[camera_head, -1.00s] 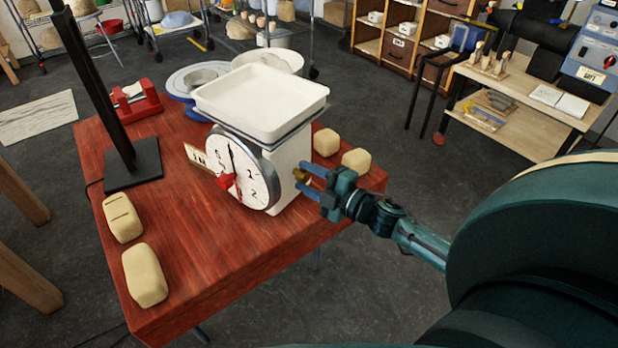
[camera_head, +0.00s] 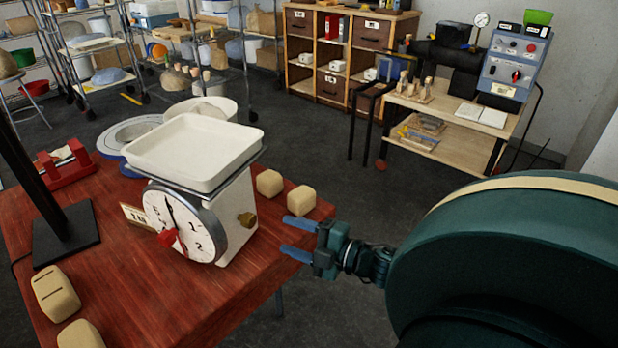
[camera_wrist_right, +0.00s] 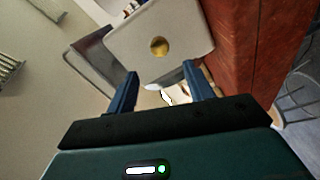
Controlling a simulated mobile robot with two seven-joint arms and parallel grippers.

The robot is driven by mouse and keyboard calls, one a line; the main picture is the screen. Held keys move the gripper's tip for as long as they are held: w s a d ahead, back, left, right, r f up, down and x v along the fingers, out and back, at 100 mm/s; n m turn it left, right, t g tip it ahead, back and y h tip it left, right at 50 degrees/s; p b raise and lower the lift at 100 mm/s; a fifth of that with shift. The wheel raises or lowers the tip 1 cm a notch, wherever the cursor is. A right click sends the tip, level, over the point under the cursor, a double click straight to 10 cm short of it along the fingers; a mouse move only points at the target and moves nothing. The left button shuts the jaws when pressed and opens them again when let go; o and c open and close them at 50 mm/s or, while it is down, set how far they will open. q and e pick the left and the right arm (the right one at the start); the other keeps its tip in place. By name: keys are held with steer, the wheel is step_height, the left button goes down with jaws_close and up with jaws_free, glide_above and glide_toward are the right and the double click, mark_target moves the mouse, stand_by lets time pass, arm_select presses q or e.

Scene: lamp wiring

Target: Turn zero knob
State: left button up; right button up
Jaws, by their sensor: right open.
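The white scale (camera_head: 215,205) stands on the red wooden table, with a shallow white tray on top and a round dial (camera_head: 182,222) with a red pointer on its front. The brass zero knob (camera_head: 247,219) sticks out of the scale's right side. My right gripper (camera_head: 284,234) is open and empty, to the right of the knob and apart from it. In the right wrist view the knob (camera_wrist_right: 159,46) shows beyond the open fingers (camera_wrist_right: 160,88), on the scale's white side. My left gripper is not in view.
Two clay blocks (camera_head: 270,183) sit behind the scale on the table (camera_head: 200,300); more lie at its front left. A black stand (camera_head: 66,235) rises at the left. The floor right of the table is clear.

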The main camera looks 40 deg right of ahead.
steer(key=v, duration=0.3)
steer(key=shift+s+d, duration=0.1)
steer(key=shift+s, duration=0.15)
stand_by(0.4)
steer(key=s+a+f+m+g+h, duration=0.1)
steer(key=s+a+f+m+g, duration=0.2)
steer(key=a+f+m, duration=0.3)
steer(key=s+a+f+m+g+h, duration=0.1)
steer(key=s+a+f+m+g, duration=0.2)
steer(key=a+f+m, duration=0.4)
steer(key=s+a+m, duration=0.1)
steer(key=a+m, duration=0.1)
steer(key=a, duration=0.5)
steer(key=shift+a+h, duration=0.25)
steer(key=shift+h, duration=0.05)
steer(key=shift+d+f, duration=0.1)
steer(key=shift+f, duration=0.05)
stand_by(0.5)
